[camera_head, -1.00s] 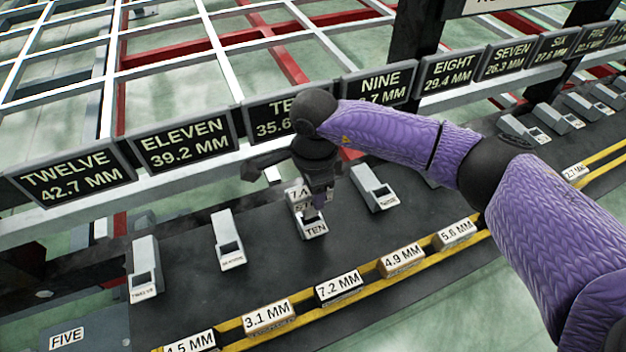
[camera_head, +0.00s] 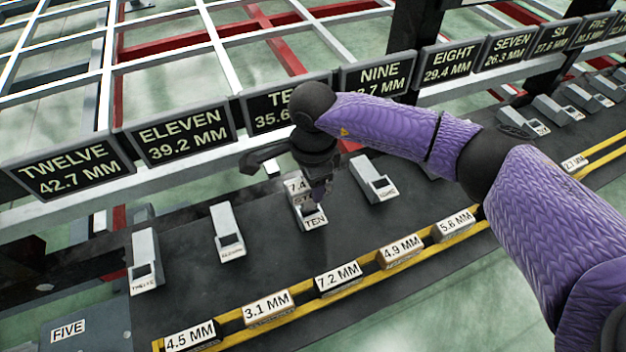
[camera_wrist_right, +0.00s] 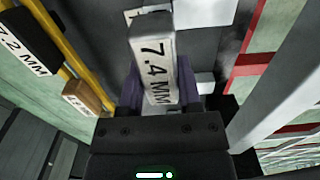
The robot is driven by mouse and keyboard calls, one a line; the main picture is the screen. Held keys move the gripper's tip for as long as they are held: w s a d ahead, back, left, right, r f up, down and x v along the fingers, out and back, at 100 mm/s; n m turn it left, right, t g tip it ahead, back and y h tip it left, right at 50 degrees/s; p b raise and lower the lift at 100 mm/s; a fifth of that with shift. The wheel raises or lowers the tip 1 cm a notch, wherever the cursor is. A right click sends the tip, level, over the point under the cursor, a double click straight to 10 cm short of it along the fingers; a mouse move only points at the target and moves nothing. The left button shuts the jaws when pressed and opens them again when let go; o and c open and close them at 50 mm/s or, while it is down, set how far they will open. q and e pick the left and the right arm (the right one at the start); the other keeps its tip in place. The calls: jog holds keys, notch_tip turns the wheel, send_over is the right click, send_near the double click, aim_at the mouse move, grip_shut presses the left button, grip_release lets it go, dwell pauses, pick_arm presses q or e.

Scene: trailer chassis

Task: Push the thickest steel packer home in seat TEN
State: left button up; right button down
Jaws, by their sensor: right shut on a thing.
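The steel packer marked 7.4 MM (camera_wrist_right: 157,70) is between the fingers of my right gripper (camera_wrist_right: 160,92) in the right wrist view. In the head view the right gripper (camera_head: 318,188) points down at seat TEN (camera_head: 313,219), shut on the packer (camera_head: 296,186). The packer is at the seat's upper part, partly hidden by the gripper. I cannot tell how deep it sits. The sign for TEN (camera_head: 268,112) reads 35.6 and is partly covered by my arm. My left gripper is not in view.
Seats ELEVEN (camera_head: 228,232) and NINE (camera_head: 375,180) flank seat TEN on the dark bench. A yellow-edged rail in front holds several packers, including 7.2 MM (camera_head: 338,277) and 4.9 MM (camera_head: 401,250). The signs stand close behind the gripper.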

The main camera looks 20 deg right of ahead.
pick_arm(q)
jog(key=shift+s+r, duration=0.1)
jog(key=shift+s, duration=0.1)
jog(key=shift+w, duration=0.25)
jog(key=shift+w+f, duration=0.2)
pick_arm(e)
jog(key=shift+f, duration=0.15)
jog(key=shift+f, duration=0.15)
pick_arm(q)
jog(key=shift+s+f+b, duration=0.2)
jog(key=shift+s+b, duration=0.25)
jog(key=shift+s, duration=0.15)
pick_arm(e)
jog(key=shift+f, duration=0.6)
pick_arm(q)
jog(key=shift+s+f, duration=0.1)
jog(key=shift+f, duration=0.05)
pick_arm(e)
jog(key=shift+f, duration=0.3)
pick_arm(q)
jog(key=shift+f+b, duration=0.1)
jog(key=shift+b, duration=0.2)
pick_arm(e)
jog(key=shift+f, duration=0.2)
